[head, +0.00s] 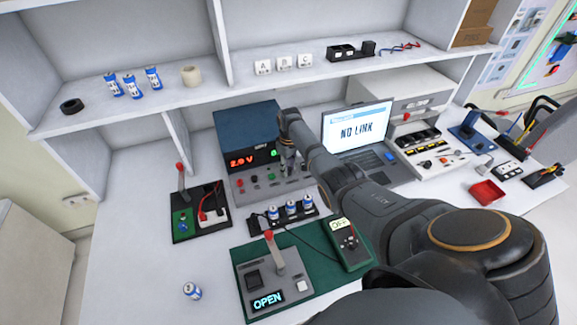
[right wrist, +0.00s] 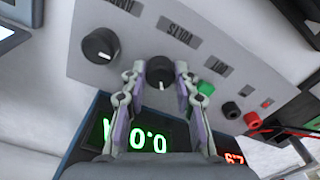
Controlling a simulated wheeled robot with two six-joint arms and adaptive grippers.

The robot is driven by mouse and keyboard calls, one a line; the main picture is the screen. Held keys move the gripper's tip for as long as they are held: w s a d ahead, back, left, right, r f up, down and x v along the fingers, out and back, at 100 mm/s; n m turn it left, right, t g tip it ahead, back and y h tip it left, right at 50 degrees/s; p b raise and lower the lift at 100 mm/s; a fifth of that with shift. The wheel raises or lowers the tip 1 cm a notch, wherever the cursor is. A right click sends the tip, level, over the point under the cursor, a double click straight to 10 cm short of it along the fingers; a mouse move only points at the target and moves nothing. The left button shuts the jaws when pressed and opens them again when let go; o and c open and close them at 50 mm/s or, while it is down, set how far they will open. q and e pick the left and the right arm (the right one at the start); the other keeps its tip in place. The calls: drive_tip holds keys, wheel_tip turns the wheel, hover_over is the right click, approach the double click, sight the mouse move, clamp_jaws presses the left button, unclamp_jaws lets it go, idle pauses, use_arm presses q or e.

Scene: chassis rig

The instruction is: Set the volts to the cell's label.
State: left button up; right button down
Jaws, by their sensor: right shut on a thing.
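The power supply (head: 247,120) stands at the middle back of the bench. My right gripper (head: 287,167) also shows at the supply's front panel in the head view. My left gripper is not in view.
A second knob (right wrist: 100,46) and a green button (right wrist: 205,88) flank the volts knob. A cell holder (head: 268,222), a green multimeter (head: 347,246) and a lever box reading OPEN (head: 266,299) lie in front. A laptop (head: 357,135) reads NO LINK.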

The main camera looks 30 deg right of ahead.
drive_tip(key=m+p, duration=0.1)
drive_tip(key=m, duration=0.1)
drive_tip(key=shift+r+m, duration=0.15)
drive_tip(key=shift+m, duration=0.15)
drive_tip(key=m+p, duration=0.1)
drive_tip(key=m, duration=0.2)
drive_tip(key=shift+m, duration=0.3)
drive_tip(key=m+p, duration=0.1)
drive_tip(key=m, duration=0.5)
drive_tip(key=shift+a+p, duration=0.1)
drive_tip(key=shift+p, duration=0.3)
drive_tip(key=m, duration=0.6)
drive_tip(key=shift+w+m+p, duration=0.1)
drive_tip(key=shift+m+p, duration=0.25)
drive_tip(key=shift+m, duration=0.05)
drive_tip(key=m, duration=0.3)
drive_tip(key=shift+m, duration=1.9)
drive_tip(key=c, duration=1)
unclamp_jaws()
